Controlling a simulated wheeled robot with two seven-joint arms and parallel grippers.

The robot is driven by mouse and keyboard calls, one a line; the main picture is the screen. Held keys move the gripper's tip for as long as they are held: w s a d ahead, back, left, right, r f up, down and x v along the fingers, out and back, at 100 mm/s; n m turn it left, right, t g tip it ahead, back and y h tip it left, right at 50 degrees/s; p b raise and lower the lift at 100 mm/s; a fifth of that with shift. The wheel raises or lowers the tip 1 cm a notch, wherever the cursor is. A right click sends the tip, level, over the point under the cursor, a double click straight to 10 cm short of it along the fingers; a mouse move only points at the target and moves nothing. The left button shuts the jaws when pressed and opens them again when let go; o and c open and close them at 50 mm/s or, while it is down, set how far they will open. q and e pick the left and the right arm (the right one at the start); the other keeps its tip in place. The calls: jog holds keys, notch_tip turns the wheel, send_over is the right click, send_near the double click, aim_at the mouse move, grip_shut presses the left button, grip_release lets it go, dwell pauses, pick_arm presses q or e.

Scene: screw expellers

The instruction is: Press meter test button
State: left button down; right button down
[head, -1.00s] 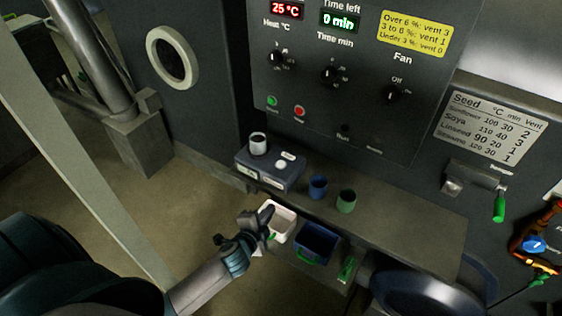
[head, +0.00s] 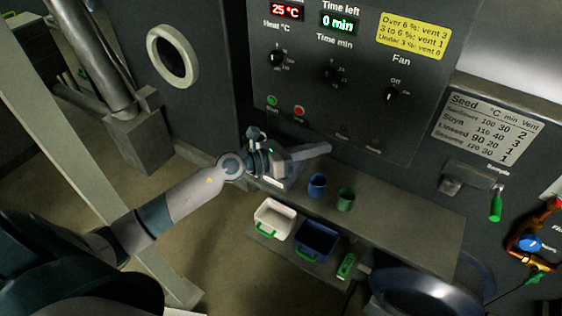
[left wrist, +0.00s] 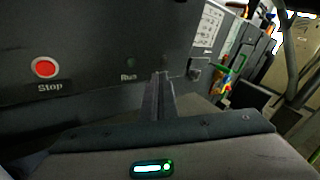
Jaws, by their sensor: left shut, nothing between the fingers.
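The meter (head: 272,183) is a grey box on the shelf below the control panel. It is mostly hidden behind my left gripper and wrist in the head view, with only a little of its front showing. Its buttons are covered. My left gripper (head: 326,148) is shut and empty, its fingers reaching right over the shelf, past the meter. In the left wrist view its closed fingers (left wrist: 162,78) point toward the dark panel, and the meter cannot be made out there. I cannot tell whether the gripper touches the meter. My right gripper is not in view.
A blue cup (head: 317,186) and a green cup (head: 345,199) stand on the shelf just right of the meter. A white bin (head: 273,218) and a blue bin (head: 316,240) sit lower. The panel's red Stop button (left wrist: 44,67) is close behind the gripper.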

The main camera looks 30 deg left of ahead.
pick_arm(q)
jog(key=w+a+f+m+g+y, duration=0.1)
jog(key=a+m+g+y, duration=0.1)
jog(key=a+m, duration=0.3)
jog(key=w+a+f+m+g+y, duration=0.2)
jog(key=a+m+y, duration=0.3)
jog(key=a, duration=0.4)
jog(key=shift+g+p, duration=0.3)
jog(key=shift+w+f, duration=0.1)
jog(key=shift+f, duration=0.05)
jog(key=shift+f+b, duration=1.65)
jog(key=shift+f, duration=1.95)
jog(key=shift+f+b, duration=0.7)
jog(key=shift+f, duration=0.05)
jog(key=shift+f+b, duration=0.4)
jog(key=shift+b, duration=0.2)
